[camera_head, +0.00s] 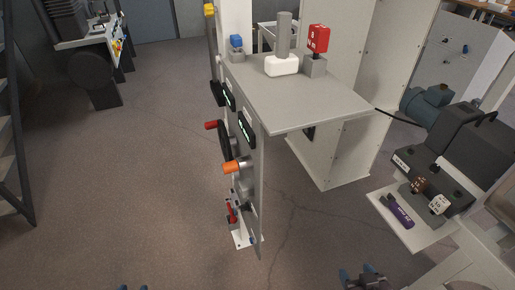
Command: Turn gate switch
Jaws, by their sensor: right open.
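A console (312,95) with a grey top stands in the middle, its narrow control panel seen steeply from the side. The panel carries dark displays (245,127), a dark handwheel with a red grip (211,125), an orange knob (231,167) and a red lever (231,212) low down. I cannot tell which of these is the gate switch. My right gripper (363,274) is open and empty at the bottom edge, apart from the console.
A metal stair (12,150) is at left. A dark device (435,165) sits at right. The floor at left is clear.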

